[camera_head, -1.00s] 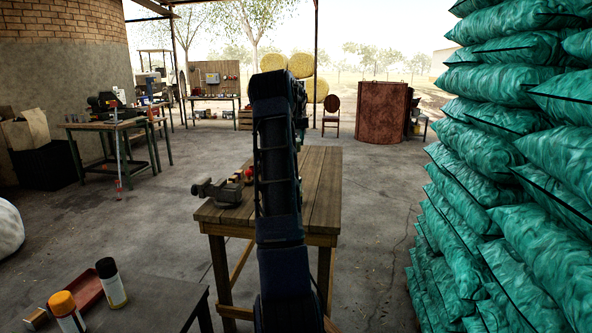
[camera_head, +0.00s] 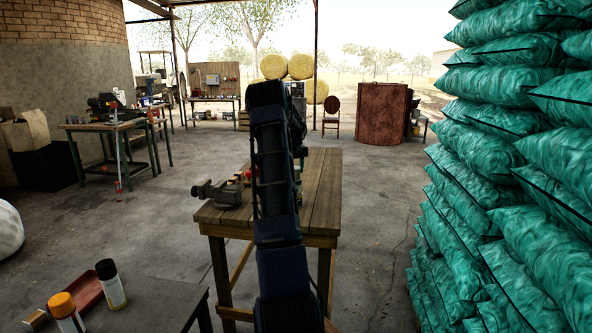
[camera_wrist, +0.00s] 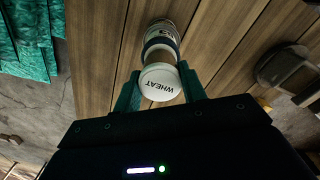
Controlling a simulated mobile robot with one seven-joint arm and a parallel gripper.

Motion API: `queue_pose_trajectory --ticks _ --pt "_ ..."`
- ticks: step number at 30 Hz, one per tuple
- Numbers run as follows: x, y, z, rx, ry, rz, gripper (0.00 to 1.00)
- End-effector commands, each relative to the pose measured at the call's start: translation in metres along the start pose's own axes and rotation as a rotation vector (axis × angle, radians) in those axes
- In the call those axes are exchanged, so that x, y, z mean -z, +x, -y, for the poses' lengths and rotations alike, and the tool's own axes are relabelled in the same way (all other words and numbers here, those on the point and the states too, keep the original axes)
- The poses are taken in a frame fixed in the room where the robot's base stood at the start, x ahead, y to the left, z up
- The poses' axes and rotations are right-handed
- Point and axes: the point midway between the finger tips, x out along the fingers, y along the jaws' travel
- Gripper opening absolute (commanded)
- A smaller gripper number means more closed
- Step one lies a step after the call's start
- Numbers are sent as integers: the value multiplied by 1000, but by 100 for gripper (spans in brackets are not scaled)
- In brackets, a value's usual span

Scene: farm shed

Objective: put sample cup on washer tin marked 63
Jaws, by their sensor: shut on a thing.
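In the wrist view the sample cup (camera_wrist: 160,84) has a white lid printed WHEAT, with the lid facing the camera. My gripper (camera_wrist: 158,72) has its green fingers on both sides of the cup and is shut on it. Just beyond the cup, a round white tin with a dark band (camera_wrist: 162,36) shows over the planks, partly covered by the cup. I cannot read its marking or tell whether the cup touches it. In the head view my arm hides the gripper, cup and tin.
The wooden workbench (camera_head: 322,200) carries a grey vise (camera_head: 222,192) on its left and small items beside my arm. Stacked green sacks (camera_head: 490,180) stand at the right. A dark table (camera_head: 150,305) with spray cans is at the front left.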

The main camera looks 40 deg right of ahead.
Motion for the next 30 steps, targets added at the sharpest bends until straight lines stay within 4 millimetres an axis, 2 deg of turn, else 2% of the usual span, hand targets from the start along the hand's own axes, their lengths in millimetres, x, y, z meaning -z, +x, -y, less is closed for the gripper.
queue_pose_trajectory --ticks 10,11,14,24,30 --pt "0 2 0 0 0 0 18" --pt "0 3 0 0 0 0 43" --pt "0 2 0 -1 0 0 63" --pt "0 0 0 -1 0 -1 63" --pt "0 -23 -1 -2 -1 -3 63"
